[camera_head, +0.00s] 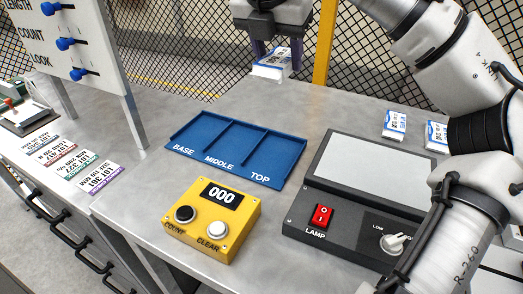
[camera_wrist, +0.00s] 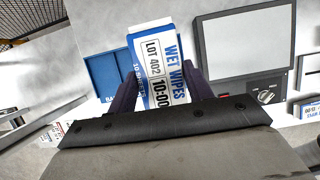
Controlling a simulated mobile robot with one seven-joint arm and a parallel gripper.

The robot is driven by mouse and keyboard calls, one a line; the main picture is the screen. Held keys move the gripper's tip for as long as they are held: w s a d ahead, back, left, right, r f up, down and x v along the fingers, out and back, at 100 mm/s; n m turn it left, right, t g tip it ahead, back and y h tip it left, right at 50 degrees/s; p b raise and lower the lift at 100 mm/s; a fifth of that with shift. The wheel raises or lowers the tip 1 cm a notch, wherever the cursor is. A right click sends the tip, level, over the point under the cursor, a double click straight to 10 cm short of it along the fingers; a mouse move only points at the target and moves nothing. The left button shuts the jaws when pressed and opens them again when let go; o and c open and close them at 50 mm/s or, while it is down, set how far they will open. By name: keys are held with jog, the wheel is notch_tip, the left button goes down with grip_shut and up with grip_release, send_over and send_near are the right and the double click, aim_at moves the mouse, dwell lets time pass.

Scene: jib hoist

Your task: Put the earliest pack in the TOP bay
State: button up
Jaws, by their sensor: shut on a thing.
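My gripper (camera_head: 277,56) is shut on a white and blue pack (camera_head: 271,70), held above the far part of the table, behind the blue tray. In the wrist view this pack (camera_wrist: 160,62) reads WET WIPES, LOT 402 and 10:00, between the dark fingers of my gripper (camera_wrist: 162,90). The blue tray (camera_head: 236,148) has three bays marked BASE, MIDDLE and TOP, and all look empty. TOP is the right-hand bay. Two more packs lie at the back right, one (camera_head: 395,124) in full view and another (camera_head: 436,134) partly behind my arm; their print is too small to read.
A yellow counter (camera_head: 239,218) reading 000 stands in front of the tray. A grey lamp box (camera_head: 346,215) with a pale panel and red switch is to the right. Printed cards (camera_head: 93,180) lie at left, near a white board (camera_head: 103,45) on legs.

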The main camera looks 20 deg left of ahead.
aim_at(276, 153)
notch_tip(276, 153, down, 20)
jog(key=shift+r+b, duration=0.1)
jog(key=shift+b, duration=0.7)
jog(key=shift+f, duration=0.2)
jog(key=o, duration=0.8)
jog(key=shift+r, duration=0.15)
jog(key=v, duration=1.2)
